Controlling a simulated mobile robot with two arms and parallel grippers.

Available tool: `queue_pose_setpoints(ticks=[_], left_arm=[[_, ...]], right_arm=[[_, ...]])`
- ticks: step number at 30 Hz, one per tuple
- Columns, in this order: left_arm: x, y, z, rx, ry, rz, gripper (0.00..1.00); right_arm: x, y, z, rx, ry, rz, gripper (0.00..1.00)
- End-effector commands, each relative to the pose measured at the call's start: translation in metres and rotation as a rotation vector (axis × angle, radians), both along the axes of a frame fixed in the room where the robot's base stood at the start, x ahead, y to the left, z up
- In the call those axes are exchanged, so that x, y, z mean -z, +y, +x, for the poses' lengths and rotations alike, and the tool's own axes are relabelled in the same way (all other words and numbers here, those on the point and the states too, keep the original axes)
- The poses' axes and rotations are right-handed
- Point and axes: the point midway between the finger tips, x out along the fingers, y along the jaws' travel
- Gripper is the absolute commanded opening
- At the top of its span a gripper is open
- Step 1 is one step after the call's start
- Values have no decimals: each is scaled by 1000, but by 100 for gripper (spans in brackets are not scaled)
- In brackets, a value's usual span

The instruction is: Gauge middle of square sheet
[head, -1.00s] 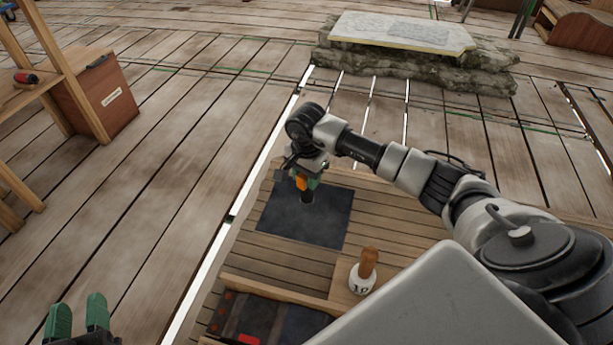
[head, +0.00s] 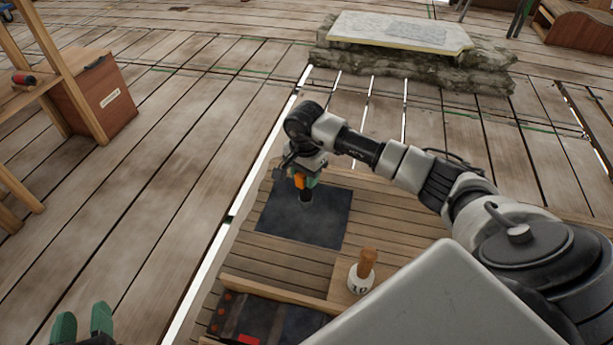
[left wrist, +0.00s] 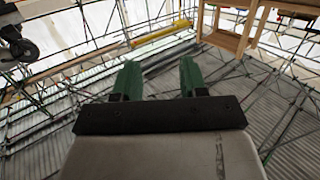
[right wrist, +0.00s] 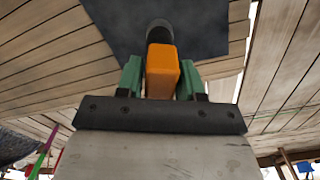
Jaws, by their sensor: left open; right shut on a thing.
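The square sheet (head: 325,222) is dark and lies flat on the slatted wooden bench, also seen in the right wrist view (right wrist: 205,28). My right gripper (head: 304,183) is over the sheet, shut on an orange tool with a black cylindrical end (right wrist: 163,68). The black end points down at the sheet near its middle; I cannot tell whether it touches. My left gripper (head: 82,322) is open and empty, at the lower left of the head view, away from the bench. Its green fingers also show apart in the left wrist view (left wrist: 160,80).
A white weight with a wooden handle (head: 363,272) stands on the bench at the front right. A compartment at the bench front holds dark pieces (head: 265,318). A stone block with a pale slab (head: 400,32) stands behind. A wooden box (head: 95,95) is at left.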

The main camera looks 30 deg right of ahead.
Motion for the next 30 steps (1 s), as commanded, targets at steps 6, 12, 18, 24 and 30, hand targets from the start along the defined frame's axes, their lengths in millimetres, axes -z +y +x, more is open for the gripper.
queue_pose_setpoints(ticks=[6,12,18,24,30], left_arm=[[0,0,0,0,-1,0,43],[-1,0,0,0,-10,-3,43],[-13,-3,3,7,-111,-27,43],[-28,-6,3,15,-233,-60,43],[-44,-8,0,22,-357,-93,43]], right_arm=[[0,0,0,0,-1,0,9],[1,0,0,0,-1,0,9],[7,0,0,0,-1,0,9],[14,0,0,0,-1,0,9],[21,0,0,1,-1,-1,9]])
